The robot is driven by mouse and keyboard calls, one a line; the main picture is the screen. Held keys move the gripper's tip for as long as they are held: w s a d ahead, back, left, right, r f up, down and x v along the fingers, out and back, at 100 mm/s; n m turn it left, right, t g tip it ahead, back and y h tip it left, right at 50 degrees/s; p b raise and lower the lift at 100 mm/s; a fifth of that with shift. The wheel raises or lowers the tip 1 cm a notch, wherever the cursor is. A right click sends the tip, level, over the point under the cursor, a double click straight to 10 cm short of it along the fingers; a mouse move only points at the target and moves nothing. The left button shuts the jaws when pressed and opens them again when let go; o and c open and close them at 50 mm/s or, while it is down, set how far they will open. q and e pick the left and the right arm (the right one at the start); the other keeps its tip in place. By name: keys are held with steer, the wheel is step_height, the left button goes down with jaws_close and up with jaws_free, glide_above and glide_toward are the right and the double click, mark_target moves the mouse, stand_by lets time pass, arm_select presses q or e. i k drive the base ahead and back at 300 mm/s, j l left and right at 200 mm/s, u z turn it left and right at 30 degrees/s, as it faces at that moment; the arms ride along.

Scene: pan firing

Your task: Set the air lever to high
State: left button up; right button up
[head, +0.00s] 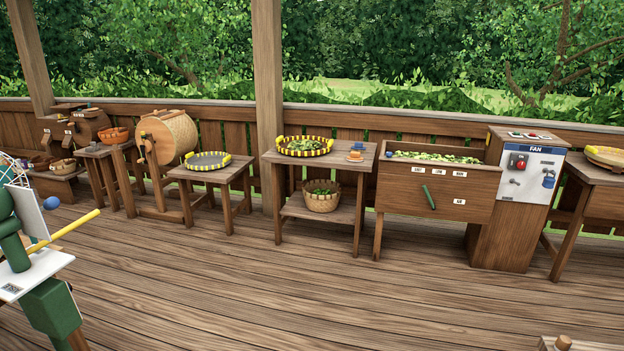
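The wooden trough (384,192) stands right of centre with green leaves in it. A green lever (428,197) slants on its front, its top leaning left. Several small white labels surround it; their words are too small to read surely. The fan panel (527,176) is right of the trough, with a red switch (517,162) and a blue handle (549,179). I cannot tell for sure which control is the air lever. I see no gripper that I can identify as mine, and nothing touches the lever or panel.
Small tables with yellow-rimmed trays (304,146) (207,161), a wooden drum (168,137) and a basket (321,198) line the railing. A green and white object with a yellow rod (75,224) fills the left edge. The plank floor (290,290) before the trough is clear.

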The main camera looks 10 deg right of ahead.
mark_target(424, 186)
steer(key=i+l+z, duration=0.25)
steer(key=i+z, duration=0.95)
steer(key=i, duration=0.15)
steer(key=i+j+z, duration=0.35)
steer(key=i+l+z, duration=0.2)
steer(key=i, duration=0.15)
steer(key=i+z, duration=0.2)
steer(key=i, duration=0.2)
steer(key=i+l, duration=0.2)
steer(key=i, duration=0.25)
